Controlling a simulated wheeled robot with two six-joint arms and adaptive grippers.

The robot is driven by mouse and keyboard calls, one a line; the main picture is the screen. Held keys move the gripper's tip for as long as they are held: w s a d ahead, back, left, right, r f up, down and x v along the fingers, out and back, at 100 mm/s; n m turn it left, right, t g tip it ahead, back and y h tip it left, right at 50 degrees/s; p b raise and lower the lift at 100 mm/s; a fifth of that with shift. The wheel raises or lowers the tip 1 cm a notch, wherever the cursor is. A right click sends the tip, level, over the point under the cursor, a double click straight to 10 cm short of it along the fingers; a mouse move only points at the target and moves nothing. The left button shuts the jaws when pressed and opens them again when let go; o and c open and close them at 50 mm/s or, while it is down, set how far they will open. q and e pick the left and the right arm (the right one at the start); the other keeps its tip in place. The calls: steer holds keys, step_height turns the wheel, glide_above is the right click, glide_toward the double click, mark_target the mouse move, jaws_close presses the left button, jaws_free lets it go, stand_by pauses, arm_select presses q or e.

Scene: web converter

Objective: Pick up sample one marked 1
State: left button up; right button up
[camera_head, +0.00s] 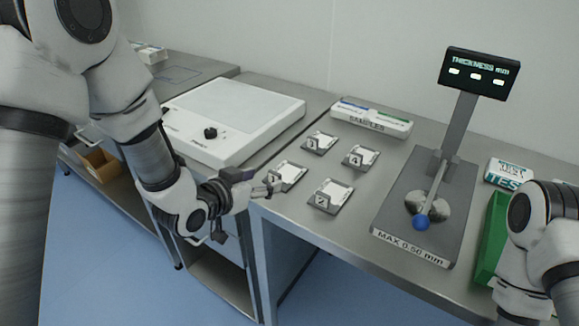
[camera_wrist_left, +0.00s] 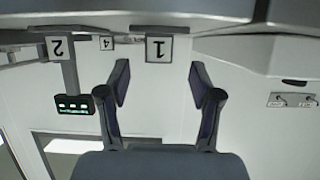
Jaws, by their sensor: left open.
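Sample one (camera_head: 291,172) is a white piece on a small grey holder on the steel bench, at the front left of the group of samples. Its tag shows upside down with a 1 in the left wrist view (camera_wrist_left: 159,49). My left gripper (camera_head: 268,189) is open, close beside the front left of this holder. In the left wrist view the open fingers (camera_wrist_left: 158,82) point toward the tag marked 1, with nothing between them. The gripper partly covers the holder in the head view. My right gripper is out of view; only my right arm shows at the lower right.
Holders marked 2 (camera_head: 330,196), 3 (camera_head: 319,143) and 4 (camera_head: 361,157) stand nearby. A SAMPLES tray (camera_head: 372,123) lies behind them. The thickness gauge (camera_head: 395,205) stands to the right, a white flat device (camera_head: 250,112) to the left. The bench's front edge is close below the gripper.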

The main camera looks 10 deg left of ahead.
mark_target(274, 178)
arm_select(q)
steer(key=shift+w+d+f, duration=0.1)
steer(key=shift+w+d, duration=0.15)
steer(key=shift+d, duration=0.15)
steer(key=x, duration=0.3)
steer(key=p+x, duration=0.1)
steer(key=x, duration=0.1)
steer(key=shift+a+f, duration=0.3)
steer(key=shift+f, duration=0.05)
steer(key=shift+s+r, duration=0.15)
steer(key=shift+s, duration=0.05)
steer(key=shift+c, duration=0.6)
jaws_close()
